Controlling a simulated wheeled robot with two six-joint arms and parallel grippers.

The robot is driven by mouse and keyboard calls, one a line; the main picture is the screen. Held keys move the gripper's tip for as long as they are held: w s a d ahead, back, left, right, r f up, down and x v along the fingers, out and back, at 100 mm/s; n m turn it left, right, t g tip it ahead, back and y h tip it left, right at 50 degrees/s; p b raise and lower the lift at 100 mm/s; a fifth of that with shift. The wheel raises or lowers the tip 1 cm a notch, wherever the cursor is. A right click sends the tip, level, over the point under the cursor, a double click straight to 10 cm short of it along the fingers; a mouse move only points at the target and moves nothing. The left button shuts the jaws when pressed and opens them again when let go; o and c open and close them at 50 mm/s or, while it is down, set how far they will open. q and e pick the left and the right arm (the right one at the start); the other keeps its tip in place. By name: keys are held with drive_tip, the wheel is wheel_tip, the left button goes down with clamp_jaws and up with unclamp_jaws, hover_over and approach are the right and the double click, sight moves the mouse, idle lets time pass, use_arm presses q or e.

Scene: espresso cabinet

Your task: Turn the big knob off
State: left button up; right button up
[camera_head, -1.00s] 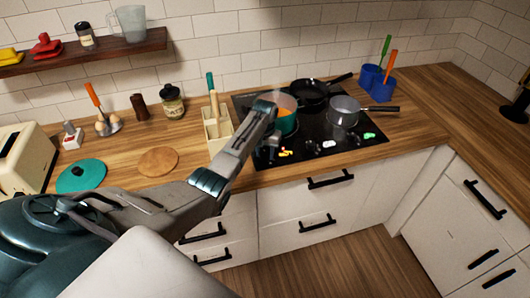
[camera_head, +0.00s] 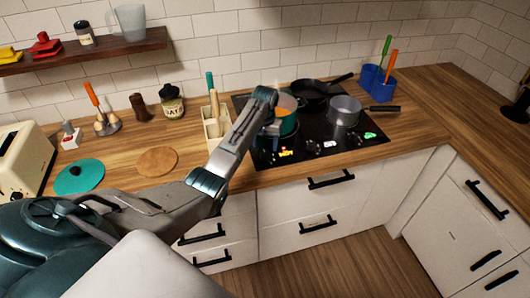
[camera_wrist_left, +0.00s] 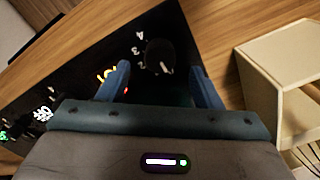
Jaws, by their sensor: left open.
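The black cooktop (camera_head: 350,151) carries lit marks along its front edge. In the left wrist view a dark round knob (camera_wrist_left: 160,55) with a pale pointer mark sits on the cooktop, with the marks "3" and "A" beside it. My left gripper (camera_wrist_left: 162,80) is open; its two blue fingers stand apart on either side of the knob's lower area. I cannot tell whether they touch it. In the head view the gripper (camera_head: 274,128) is at the cooktop's front left, and my arm partly hides that area. My right gripper is not in view.
A teal pot (camera_head: 287,125) with orange contents stands close behind my left gripper. A black pan (camera_head: 312,92) and a grey saucepan (camera_head: 344,110) stand on the cooktop. A pale utensil box (camera_head: 214,128) is just left of it.

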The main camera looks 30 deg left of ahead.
sight(265, 152)
use_arm(q)
wheel_tip(265, 152, up, 6)
drive_tip(key=b, duration=0.1)
drive_tip(key=shift+b, duration=0.3)
drive_tip(key=shift+r, duration=0.1)
